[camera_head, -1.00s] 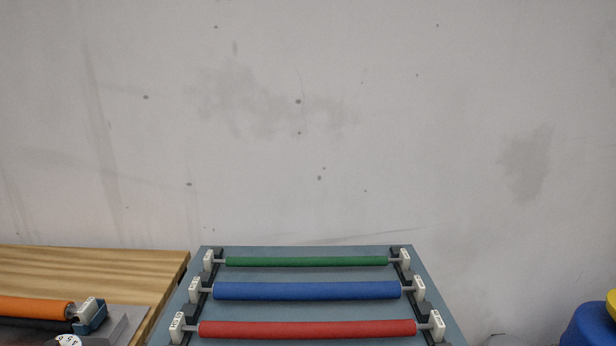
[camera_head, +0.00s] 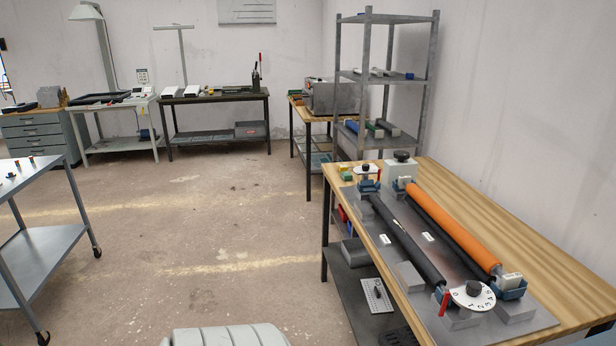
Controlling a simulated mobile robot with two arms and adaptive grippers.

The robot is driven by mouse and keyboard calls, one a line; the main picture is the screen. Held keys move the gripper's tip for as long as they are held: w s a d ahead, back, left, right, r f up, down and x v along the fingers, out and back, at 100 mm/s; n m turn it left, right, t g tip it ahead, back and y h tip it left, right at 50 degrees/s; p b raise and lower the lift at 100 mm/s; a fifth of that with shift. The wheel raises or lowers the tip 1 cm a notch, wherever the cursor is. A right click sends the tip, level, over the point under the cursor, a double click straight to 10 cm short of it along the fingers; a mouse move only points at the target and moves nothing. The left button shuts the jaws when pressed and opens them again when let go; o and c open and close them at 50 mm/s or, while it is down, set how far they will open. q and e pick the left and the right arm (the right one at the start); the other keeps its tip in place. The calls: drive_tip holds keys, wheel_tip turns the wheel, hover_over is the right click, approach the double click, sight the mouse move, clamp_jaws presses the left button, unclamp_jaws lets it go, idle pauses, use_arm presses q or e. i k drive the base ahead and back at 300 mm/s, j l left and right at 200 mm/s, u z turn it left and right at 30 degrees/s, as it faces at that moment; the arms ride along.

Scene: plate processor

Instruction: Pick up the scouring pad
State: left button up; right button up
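A small green and yellow item (camera_head: 346,172) lies at the far left corner of the wooden bench on the right. It may be the scouring pad, but it is too small to tell for sure. Neither of my grippers is in view.
The wooden bench (camera_head: 540,251) carries the machine with an orange and a black roller. A grey metal shelf (camera_head: 388,76) stands behind it. A wheeled metal table (camera_head: 35,232) is at the left, and more benches line the back wall. The floor (camera_head: 190,235) between is mostly clear.

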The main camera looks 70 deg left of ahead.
sight(346, 176)
drive_tip(key=u, duration=1.95)
drive_tip(key=i+j+z, duration=0.4)
drive_tip(key=i+j, duration=0.4)
drive_tip(key=i, duration=0.5)
drive_tip(key=i+j+z, duration=0.4)
drive_tip(key=i+j, duration=0.8)
